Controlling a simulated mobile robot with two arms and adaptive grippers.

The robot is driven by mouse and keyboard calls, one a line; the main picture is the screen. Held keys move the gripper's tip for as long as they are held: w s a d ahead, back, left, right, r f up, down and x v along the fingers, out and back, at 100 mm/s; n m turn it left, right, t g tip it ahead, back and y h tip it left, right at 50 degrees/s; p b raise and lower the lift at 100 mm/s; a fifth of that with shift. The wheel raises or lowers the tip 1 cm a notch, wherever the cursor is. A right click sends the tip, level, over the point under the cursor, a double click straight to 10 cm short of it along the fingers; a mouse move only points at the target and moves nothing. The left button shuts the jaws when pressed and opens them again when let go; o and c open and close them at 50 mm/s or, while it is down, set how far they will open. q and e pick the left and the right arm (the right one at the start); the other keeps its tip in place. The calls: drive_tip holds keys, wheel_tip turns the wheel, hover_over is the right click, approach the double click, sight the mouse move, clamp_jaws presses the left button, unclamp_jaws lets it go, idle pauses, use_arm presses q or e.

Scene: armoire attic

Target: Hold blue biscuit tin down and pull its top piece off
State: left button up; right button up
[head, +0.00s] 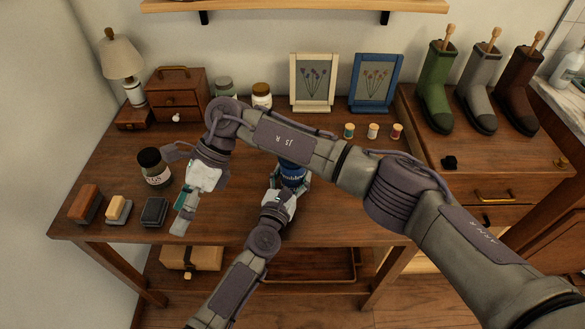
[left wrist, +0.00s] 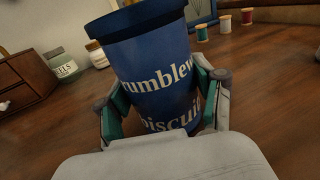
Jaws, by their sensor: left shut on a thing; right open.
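The blue biscuit tin (head: 292,173) stands on the wooden table, partly behind my right arm in the head view. In the left wrist view the tin (left wrist: 152,75) fills the middle, with pale lettering and a darker band around its upper edge. My left gripper (head: 285,188) is shut on the lower part of the tin, one finger on each side, also seen in the left wrist view (left wrist: 165,110). My right arm reaches across above the table. My right gripper (head: 186,208) is open and empty, left of the tin and apart from it.
A dark jar (head: 153,168) and several brushes or blocks, one black (head: 154,212), stand near the right gripper. Thread spools (head: 373,131), picture frames (head: 313,82) and a small drawer box (head: 178,95) are farther back. Boots (head: 437,85) stand at right.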

sight(293, 172)
drive_tip(key=w+d+f+n+t+h, duration=0.1)
drive_tip(key=d+f+t+h, duration=0.1)
drive_tip(key=h, duration=0.1)
drive_tip(key=w+d+f+n+t+h, duration=0.2)
drive_tip(key=d+h, duration=0.1)
drive_tip(key=w+d+f+n+t+h, duration=0.1)
drive_tip(key=w+d+f+t+h, duration=0.1)
drive_tip(key=d+t+h, duration=0.1)
drive_tip(key=shift+d+f+n, duration=0.15)
drive_tip(key=shift+f+n, duration=0.2)
drive_tip(key=shift+n, duration=0.05)
drive_tip(key=w+d+r+n+t+h, duration=0.2)
drive_tip(key=w+d+r+t+h, duration=0.5)
drive_tip(key=w+r+t+h, duration=0.15)
drive_tip(key=shift+t+y, duration=0.25)
drive_tip(key=shift+y, duration=0.1)
drive_tip(key=x, duration=1.1)
drive_tip(key=shift+f, duration=0.2)
drive_tip(key=shift+s+d, duration=0.1)
drive_tip(key=shift+s, duration=0.05)
drive_tip(key=c, duration=1.5)
drive_tip(key=shift+f, duration=0.1)
clamp_jaws()
